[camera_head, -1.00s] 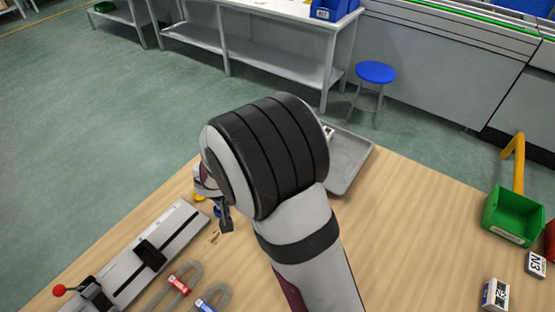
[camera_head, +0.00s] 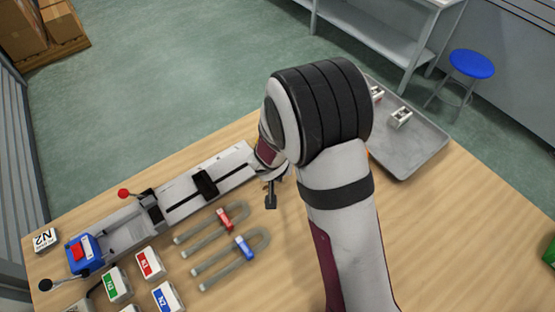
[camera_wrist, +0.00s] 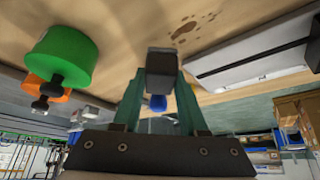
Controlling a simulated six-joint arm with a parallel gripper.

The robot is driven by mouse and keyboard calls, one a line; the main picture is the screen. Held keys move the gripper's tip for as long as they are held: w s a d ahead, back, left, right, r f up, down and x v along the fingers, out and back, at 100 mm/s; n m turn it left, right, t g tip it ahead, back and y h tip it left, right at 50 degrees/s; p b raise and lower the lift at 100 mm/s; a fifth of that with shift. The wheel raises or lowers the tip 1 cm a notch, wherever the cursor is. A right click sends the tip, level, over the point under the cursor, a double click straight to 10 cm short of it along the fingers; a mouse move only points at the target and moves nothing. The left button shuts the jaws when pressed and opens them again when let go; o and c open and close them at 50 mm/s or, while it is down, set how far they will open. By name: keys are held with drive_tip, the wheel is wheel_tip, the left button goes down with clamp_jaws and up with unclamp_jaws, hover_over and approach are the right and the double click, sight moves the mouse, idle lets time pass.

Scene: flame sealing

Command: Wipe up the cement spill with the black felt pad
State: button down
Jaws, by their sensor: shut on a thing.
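In the wrist view my gripper (camera_wrist: 158,82) is shut on a dark block, the black felt pad (camera_wrist: 162,62). In the head view the pad (camera_head: 271,198) hangs below my wrist, over the table beside the rail fixture; I cannot tell whether it touches the table. The cement spill (camera_wrist: 185,29) shows in the wrist view as brown blots on the wood, a little beyond the pad and apart from it in the picture. In the head view I cannot make out the spill; my arm covers part of the table there.
A grey rail fixture (camera_head: 221,167) lies left of the pad. Red-tagged (camera_head: 225,219) and blue-tagged (camera_head: 243,247) looped tubes lie in front. A metal tray (camera_head: 419,148) with small parts stands behind my arm, at right. A green round object (camera_wrist: 62,56) is near in the wrist view.

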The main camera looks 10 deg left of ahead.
sight(256, 188)
drive_tip(key=shift+f, duration=0.8)
drive_tip(key=shift+s+a+f, duration=0.25)
drive_tip(key=shift+f, duration=0.35)
drive_tip(key=shift+s+a+f, duration=0.1)
drive_tip(key=shift+s+a, duration=2.3)
drive_tip(key=shift+w+d, duration=2.7)
drive_tip(key=shift+d, duration=0.05)
drive_tip(key=shift+a+r, duration=0.1)
drive_tip(key=shift+r, duration=4)
